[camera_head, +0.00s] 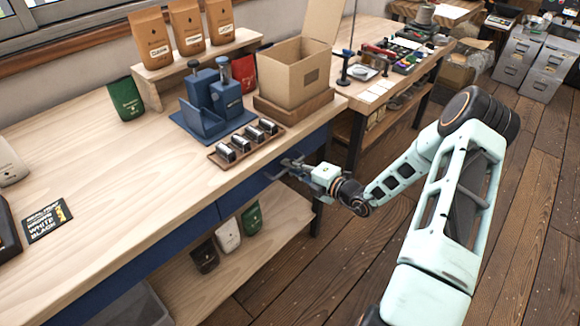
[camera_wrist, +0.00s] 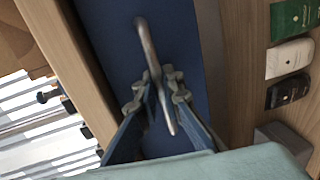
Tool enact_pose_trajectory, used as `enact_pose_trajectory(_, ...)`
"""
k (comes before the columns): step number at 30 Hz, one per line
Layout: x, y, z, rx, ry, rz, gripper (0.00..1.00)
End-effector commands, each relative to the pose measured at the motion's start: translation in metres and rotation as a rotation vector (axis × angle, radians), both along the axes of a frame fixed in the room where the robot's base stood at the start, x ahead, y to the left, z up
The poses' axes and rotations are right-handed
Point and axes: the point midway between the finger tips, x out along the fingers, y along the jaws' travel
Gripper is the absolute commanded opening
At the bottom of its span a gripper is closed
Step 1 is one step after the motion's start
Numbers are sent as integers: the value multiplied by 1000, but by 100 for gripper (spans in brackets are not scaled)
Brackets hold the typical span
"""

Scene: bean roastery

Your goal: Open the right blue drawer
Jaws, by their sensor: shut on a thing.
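The right blue drawer (camera_head: 243,194) is set under the front edge of the wooden workbench. Its front looks flush with the bench in the head view, partly hidden by my gripper. In the wrist view the blue drawer front (camera_wrist: 105,30) fills the middle, with a metal bar handle (camera_wrist: 147,45) on it. My gripper (camera_head: 292,166) is at the drawer front, below the bench edge. In the wrist view my gripper (camera_wrist: 154,92) has its two fingers on either side of the handle, shut on it.
On the workbench (camera_head: 110,180) above stand a tray of metal cups (camera_head: 247,143), a blue machine (camera_head: 212,100) and a cardboard box (camera_head: 296,75). A lower shelf (camera_head: 270,230) holds several bags. The wooden floor (camera_head: 340,265) in front of the bench is clear.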

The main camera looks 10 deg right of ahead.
Motion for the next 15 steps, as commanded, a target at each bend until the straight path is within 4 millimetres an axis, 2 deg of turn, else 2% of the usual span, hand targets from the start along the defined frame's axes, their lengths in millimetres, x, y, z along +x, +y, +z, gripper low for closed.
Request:
enact_pose_trajectory(8, -9, -8, 1, 0, 1, -2, 0)
enact_pose_trajectory(15, -45, -34, 3, 2, 5, -5, 0)
